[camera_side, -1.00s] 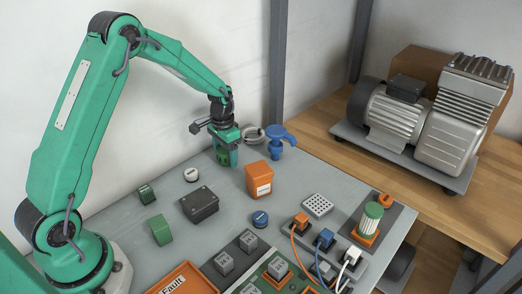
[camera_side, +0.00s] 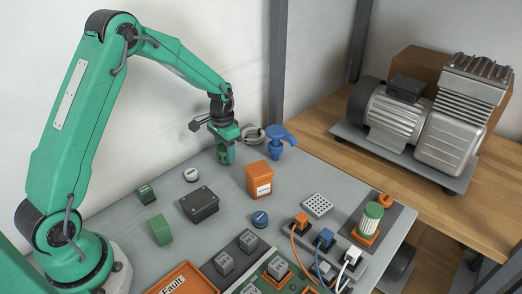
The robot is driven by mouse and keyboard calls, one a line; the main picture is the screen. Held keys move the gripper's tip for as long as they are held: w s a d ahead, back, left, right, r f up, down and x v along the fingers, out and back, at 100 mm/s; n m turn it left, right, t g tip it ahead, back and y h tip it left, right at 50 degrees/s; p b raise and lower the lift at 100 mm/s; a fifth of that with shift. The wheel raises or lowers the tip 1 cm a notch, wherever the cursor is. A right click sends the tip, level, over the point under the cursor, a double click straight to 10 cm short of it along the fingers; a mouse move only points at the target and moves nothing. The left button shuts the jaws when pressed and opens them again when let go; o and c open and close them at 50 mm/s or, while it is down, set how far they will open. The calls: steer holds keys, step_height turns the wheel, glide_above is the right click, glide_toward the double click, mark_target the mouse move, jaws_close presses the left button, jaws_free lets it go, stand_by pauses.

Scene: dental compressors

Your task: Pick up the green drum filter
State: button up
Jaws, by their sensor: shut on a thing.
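My gripper (camera_side: 226,157) points down over the back of the grey bench, left of the blue tap-like fitting. Its jaws are shut on a small green thing, which I take to be the green drum filter (camera_side: 225,156). The jaws cover most of it, so its shape is hard to make out. I cannot tell whether its underside touches the bench.
An orange box (camera_side: 259,180) and the blue fitting (camera_side: 281,142) stand right of my gripper. A white drum (camera_side: 191,174), a dark box (camera_side: 199,204) and green blocks lie in front. A green-capped white cylinder (camera_side: 372,217) stands at the right. The bench (camera_side: 150,262) has bare patches.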

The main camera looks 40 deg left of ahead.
mark_target(225, 147)
steer(key=shift+r, duration=0.5)
step_height(225, 147, up, 2)
steer(key=shift+r, duration=0.25)
steer(key=s+d+r, duration=0.4)
steer(key=d+r, duration=0.2)
steer(key=d, duration=0.5)
steer(key=shift+r, duration=0.35)
